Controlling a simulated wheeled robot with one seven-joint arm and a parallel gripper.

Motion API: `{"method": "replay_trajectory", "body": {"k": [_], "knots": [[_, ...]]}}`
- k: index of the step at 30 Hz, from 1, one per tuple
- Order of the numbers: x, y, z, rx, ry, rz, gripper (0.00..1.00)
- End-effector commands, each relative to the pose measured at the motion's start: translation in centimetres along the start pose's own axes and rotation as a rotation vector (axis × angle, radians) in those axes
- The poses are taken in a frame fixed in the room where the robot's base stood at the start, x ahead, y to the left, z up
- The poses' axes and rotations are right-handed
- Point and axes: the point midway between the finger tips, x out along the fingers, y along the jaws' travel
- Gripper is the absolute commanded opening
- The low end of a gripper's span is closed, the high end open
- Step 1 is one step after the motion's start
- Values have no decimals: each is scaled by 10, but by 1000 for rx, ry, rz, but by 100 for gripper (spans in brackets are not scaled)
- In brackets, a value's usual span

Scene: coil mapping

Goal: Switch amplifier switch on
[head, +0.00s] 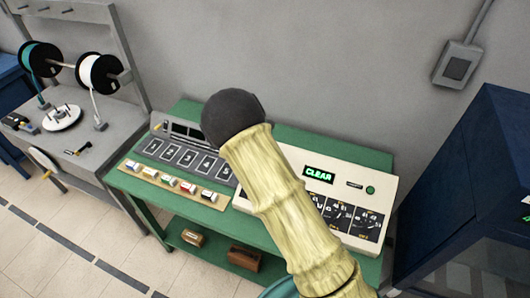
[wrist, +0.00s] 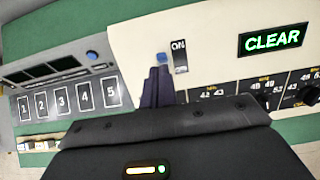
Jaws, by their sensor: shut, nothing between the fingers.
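The amplifier is a cream console (head: 300,158) on a green bench, with a green "CLEAR" display (head: 319,174); the display also shows in the wrist view (wrist: 273,40). In the wrist view a small switch (wrist: 180,58) sits under an "ON" label on the console's left part. In the head view my arm hides the gripper and switch.
Black dials (head: 352,220) line the console's front. A dark blue cabinet (head: 455,170) is at the right, and a grey spool bench (head: 85,145) at the left.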

Motion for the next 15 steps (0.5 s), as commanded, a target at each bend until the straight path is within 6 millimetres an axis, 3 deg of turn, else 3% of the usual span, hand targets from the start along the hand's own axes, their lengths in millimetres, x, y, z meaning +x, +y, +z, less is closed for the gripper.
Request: {"method": "replay_trajectory", "body": {"k": [1,9,15], "knots": [[-12,0,8,2,0,0,0],[-45,-4,27,10,1,-6,0],[-60,-1,30,5,1,-3,0]]}}
